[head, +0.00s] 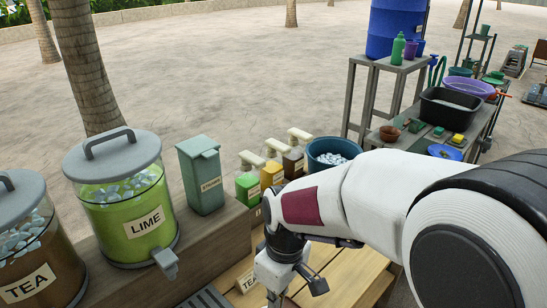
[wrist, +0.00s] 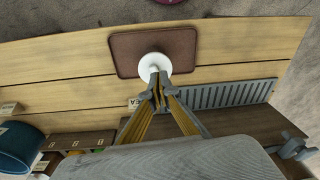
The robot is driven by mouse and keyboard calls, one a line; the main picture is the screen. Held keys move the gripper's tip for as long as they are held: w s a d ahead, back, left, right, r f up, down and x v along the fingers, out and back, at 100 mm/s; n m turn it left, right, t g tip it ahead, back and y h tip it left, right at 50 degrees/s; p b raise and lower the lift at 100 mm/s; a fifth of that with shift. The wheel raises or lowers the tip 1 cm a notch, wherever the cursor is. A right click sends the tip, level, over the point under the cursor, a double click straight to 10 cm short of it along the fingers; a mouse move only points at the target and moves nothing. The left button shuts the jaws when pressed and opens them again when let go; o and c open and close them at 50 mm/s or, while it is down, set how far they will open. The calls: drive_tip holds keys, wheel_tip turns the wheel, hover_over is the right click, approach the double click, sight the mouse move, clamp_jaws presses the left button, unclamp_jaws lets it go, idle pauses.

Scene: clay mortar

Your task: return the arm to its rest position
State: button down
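My gripper (wrist: 158,88) points down over the wooden counter (wrist: 60,65) in the wrist view. Its fingers converge and the tips look together, with nothing clearly held between them. Just beyond the tips is a round white object (wrist: 154,62) on a brown rectangular mat (wrist: 122,50); I cannot tell whether the tips touch it. In the head view my arm reaches in from the right and my gripper (head: 288,291) is low in the middle, its fingertips cut off or hidden. The white object and mat are not visible there.
A slatted grate (wrist: 230,94) lies beside the mat. Tea (head: 35,260) and lime (head: 125,205) dispensers, a green box (head: 203,175), pump bottles (head: 275,170) and a blue tub (head: 333,150) line the counter's back. A side table holds a black basin (head: 450,105).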

drive_tip(key=s+d+r+m+t+h, duration=0.1)
drive_tip(key=s+d+r+m+t, duration=0.4)
drive_tip(key=s+d+r+m, duration=0.5)
drive_tip(key=shift+s+d+r+m+t, duration=0.3)
drive_tip(key=shift+s+d+r, duration=1.6)
drive_tip(key=shift+d, duration=1.4)
drive_tip(key=shift+s+f, duration=0.2)
